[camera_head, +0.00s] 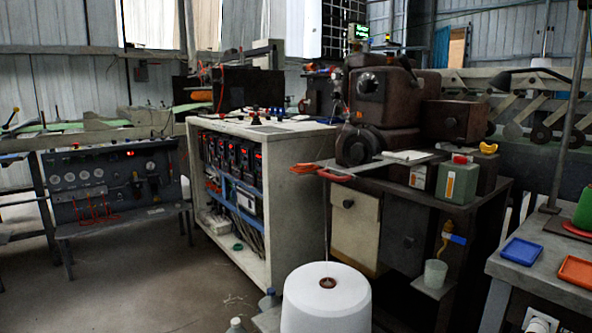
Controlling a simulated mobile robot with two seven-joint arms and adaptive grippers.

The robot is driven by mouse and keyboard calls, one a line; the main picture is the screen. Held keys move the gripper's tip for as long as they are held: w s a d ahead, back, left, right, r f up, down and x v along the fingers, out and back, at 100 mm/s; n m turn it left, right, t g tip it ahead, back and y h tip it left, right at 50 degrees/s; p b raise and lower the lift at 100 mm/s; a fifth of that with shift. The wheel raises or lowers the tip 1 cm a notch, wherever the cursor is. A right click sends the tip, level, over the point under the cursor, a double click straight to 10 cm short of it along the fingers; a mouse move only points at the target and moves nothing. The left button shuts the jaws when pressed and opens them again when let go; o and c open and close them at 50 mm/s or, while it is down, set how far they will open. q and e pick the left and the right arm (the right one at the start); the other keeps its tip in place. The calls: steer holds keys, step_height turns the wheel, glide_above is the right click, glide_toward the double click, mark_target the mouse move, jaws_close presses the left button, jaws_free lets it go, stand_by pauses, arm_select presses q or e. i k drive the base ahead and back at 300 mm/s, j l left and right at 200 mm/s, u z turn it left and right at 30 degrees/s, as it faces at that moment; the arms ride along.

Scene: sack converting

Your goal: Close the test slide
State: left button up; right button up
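A flat light-grey slide (364,168) with a red handle (336,177) sticks out at the front left of the dark machine bench (465,195). It looks pulled out, and I take it to be the test slide. It lies below the brown machine (385,95) with its round dark wheel. How far it runs back under the machine is hidden. Neither of my grippers is in view.
A large white cone (326,300) stands low in front of the bench. A white cabinet (290,190) with open electrical shelves is on the left. A table (520,270) with a blue tray (522,251) and an orange tray (577,271) is at right. Floor at left is mostly clear.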

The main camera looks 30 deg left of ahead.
mark_target(345, 175)
steer(key=i+j+u, duration=0.25)
steer(key=i+u, duration=0.15)
steer(key=i, duration=0.2)
steer(key=i+j+u, duration=0.1)
steer(key=i+u, duration=0.35)
steer(key=i, duration=0.2)
